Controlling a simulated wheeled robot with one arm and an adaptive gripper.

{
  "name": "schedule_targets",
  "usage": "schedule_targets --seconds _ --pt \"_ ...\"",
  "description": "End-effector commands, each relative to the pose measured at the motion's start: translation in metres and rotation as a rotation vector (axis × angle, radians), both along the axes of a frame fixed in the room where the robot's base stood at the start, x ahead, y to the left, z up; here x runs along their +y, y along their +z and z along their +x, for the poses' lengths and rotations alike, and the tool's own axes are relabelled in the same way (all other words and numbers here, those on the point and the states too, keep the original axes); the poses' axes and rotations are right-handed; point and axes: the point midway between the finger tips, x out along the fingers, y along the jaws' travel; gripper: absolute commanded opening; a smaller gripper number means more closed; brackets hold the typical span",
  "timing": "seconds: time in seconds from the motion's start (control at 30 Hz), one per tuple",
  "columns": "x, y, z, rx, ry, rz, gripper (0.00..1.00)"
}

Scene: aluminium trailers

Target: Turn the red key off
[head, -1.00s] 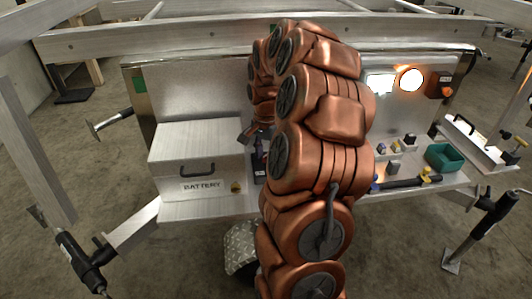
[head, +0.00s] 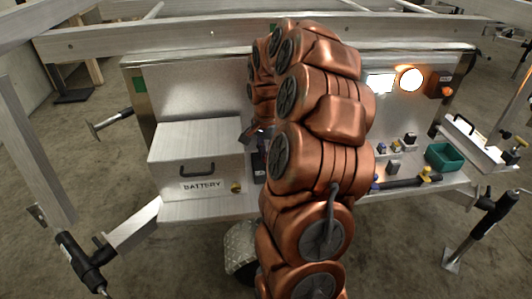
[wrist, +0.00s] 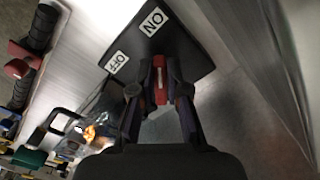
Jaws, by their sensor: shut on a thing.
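The red key (wrist: 159,80) sits on a dark switch plate (wrist: 185,55) in the wrist view. The plate has a white ON label (wrist: 153,21) and a smaller white OFF label (wrist: 117,62). The key's long side lies roughly upright in the picture, with its upper end toward the ON label's side. My gripper (wrist: 160,85) is shut on the key, one finger on each side of it. In the head view my copper arm hides the key and most of the plate. Part of my gripper (head: 254,132) shows beside the battery box.
The battery box (head: 196,155) stands left of my arm on the trailer's shelf. To the right are a green bin (head: 444,157), a bar with yellow ends (head: 405,181), small blocks and a lit round lamp (head: 411,79). A metal wall rises close behind the plate.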

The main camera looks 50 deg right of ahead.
Motion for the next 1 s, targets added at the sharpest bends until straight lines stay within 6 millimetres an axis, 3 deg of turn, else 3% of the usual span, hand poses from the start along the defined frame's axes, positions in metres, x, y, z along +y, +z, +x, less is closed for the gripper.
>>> schedule_targets --seconds 0.27,1.0 --pt "-0.001 0.000 -0.003 0.000 0.173 -0.001 0.00" --pt "-0.008 0.001 -0.011 -0.002 0.873 -0.002 0.00"
